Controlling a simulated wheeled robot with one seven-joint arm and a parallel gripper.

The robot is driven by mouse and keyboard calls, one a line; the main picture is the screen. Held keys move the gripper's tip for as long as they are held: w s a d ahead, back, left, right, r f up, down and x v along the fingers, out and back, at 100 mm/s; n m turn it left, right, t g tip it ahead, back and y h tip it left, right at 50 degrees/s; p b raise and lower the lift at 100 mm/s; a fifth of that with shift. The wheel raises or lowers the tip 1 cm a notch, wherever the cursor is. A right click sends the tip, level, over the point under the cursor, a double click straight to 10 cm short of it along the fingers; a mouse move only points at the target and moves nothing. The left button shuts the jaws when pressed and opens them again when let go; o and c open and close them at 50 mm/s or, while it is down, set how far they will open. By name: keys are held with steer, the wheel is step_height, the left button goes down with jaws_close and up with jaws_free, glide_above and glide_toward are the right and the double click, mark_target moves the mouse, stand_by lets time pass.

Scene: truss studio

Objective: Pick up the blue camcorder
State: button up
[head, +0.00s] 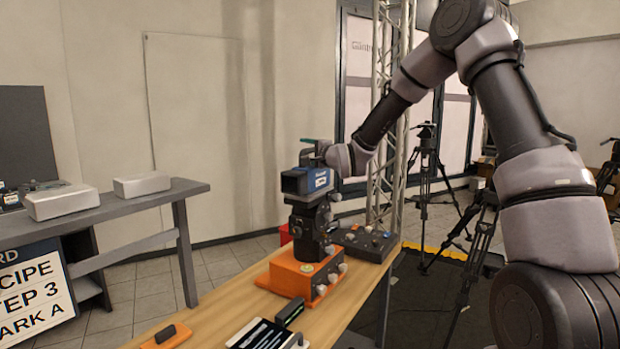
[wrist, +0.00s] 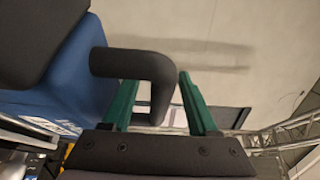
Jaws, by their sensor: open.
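The blue camcorder (head: 317,179) stands upright on a black stand (head: 305,235) above an orange box (head: 290,278) on the wooden table. In the wrist view, its blue body (wrist: 75,75) fills the left side and its black bent handle (wrist: 135,66) reaches right. My gripper (head: 315,146) is at the top of the camcorder. In the wrist view, my gripper (wrist: 157,80) is open, its green fingers on either side of the handle's bent end. A gap shows between the handle and the right finger; contact on the left cannot be told.
A dark control box (head: 365,243) with knobs sits behind the orange box. Small dark devices lie at the table's near end. A grey bench (head: 140,200) with two pale boxes is at left. Tripods (head: 425,180) and a truss stand behind.

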steer(key=shift+w+a, duration=0.15)
steer(key=shift+w, duration=0.1)
jaws_close()
stand_by(1.2)
steer(key=shift+r, duration=0.15)
